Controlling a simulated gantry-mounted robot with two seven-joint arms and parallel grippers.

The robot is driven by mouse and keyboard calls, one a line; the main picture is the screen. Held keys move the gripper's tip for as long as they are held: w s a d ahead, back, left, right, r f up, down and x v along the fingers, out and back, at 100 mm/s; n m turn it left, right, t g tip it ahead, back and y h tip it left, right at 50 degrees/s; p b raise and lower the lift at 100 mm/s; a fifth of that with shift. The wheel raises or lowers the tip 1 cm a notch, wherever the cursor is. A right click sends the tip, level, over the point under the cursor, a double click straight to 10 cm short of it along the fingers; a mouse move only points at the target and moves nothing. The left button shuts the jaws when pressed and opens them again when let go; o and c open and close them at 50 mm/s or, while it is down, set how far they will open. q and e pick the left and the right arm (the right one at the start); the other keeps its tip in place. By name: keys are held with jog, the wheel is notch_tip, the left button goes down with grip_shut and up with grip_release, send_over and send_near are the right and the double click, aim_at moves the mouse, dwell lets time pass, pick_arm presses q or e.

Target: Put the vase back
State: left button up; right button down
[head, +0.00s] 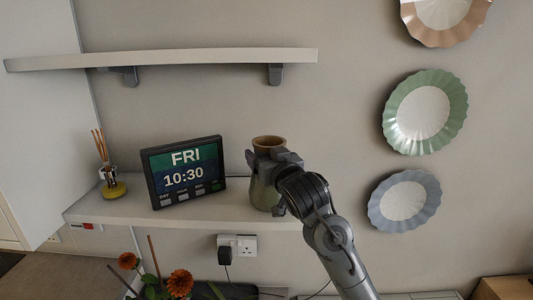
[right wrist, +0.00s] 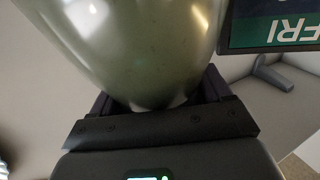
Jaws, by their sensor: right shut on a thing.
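The vase (head: 262,190) is grey-green with a brown rim, and it is upright at the right end of the lower shelf (head: 150,211). My right gripper (head: 272,160) is shut on it just below the rim, reaching in from the lower right. In the right wrist view the vase (right wrist: 140,50) fills the space in front of the gripper (right wrist: 160,110). I cannot tell whether its base touches the shelf. My left gripper is not in view.
A digital clock (head: 184,172) stands left of the vase, with a reed diffuser (head: 113,188) farther left. An upper shelf (head: 170,59) is empty. Wall plates, including a green one (head: 424,112), hang at right. Orange flowers (head: 180,282) and a socket (head: 243,244) are below.

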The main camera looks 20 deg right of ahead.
dwell(0.3)
grip_release()
jog(key=shift+f, duration=0.1)
jog(key=s+b, duration=0.3)
jog(key=s, duration=0.9)
jog(key=shift+s+d+r, duration=0.1)
jog(key=shift+r, duration=0.1)
